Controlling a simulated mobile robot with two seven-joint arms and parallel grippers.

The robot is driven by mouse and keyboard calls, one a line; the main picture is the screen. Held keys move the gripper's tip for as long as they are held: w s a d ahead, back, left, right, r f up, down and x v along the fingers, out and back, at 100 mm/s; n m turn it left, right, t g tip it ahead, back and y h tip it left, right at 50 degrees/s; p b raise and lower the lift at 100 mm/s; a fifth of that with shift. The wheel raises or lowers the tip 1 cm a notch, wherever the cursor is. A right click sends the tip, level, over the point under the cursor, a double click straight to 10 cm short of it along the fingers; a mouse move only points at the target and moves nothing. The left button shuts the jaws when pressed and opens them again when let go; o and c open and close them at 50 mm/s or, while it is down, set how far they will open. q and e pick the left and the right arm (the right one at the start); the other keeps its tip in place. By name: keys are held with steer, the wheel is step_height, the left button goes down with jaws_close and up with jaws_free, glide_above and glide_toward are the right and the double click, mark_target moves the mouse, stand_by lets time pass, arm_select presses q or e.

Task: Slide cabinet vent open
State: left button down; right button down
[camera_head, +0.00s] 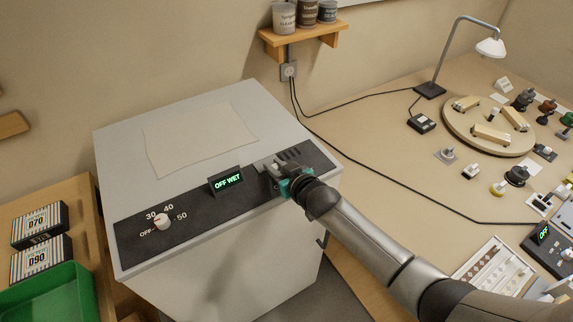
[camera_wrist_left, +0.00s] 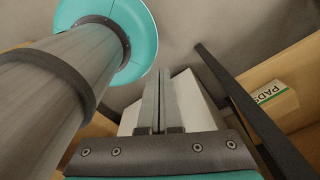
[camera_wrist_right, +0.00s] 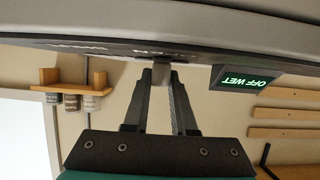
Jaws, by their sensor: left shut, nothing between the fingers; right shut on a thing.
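The cabinet (camera_head: 205,235) is a light grey box with a dark control strip along its front top edge. The vent (camera_head: 289,155) shows as dark slots at the strip's right end. My right gripper (camera_head: 272,170) is at the vent, its fingers mostly hiding what they hold. In the right wrist view the right gripper's fingertips (camera_wrist_right: 161,74) are closed on a small grey vent tab (camera_wrist_right: 160,67) that sticks out from the strip. My left gripper (camera_wrist_left: 156,85) shows only in its own wrist view, shut and empty.
A lit display (camera_head: 227,181) reading "OFF WET" stands up from the strip left of my right gripper. A dial (camera_head: 162,222) sits farther left. A paper sheet (camera_head: 200,135) lies on the cabinet top. The bench on the right holds a lamp (camera_head: 489,46) and a round board (camera_head: 460,123).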

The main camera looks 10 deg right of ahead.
steer(key=shift+s+a, duration=0.1)
steer(key=shift+a, duration=0.1)
steer(key=c, duration=1.1)
jaws_free()
steer(key=o, duration=0.3)
steer(key=shift+a, duration=0.1)
arm_select(q)
steer(key=shift+w+d, duration=0.1)
steer(key=shift+w, duration=0.95)
arm_select(e)
steer(key=shift+o, duration=0.4)
steer(key=shift+s+d+r, duration=0.2)
steer(key=shift+s+d, duration=0.15)
steer(key=shift+s, duration=0.15)
arm_select(q)
steer(key=shift+r+p, duration=0.75)
steer(key=shift+r, duration=0.1)
arm_select(e)
steer(key=v, duration=1.4)
arm_select(q)
steer(key=shift+w, duration=0.1)
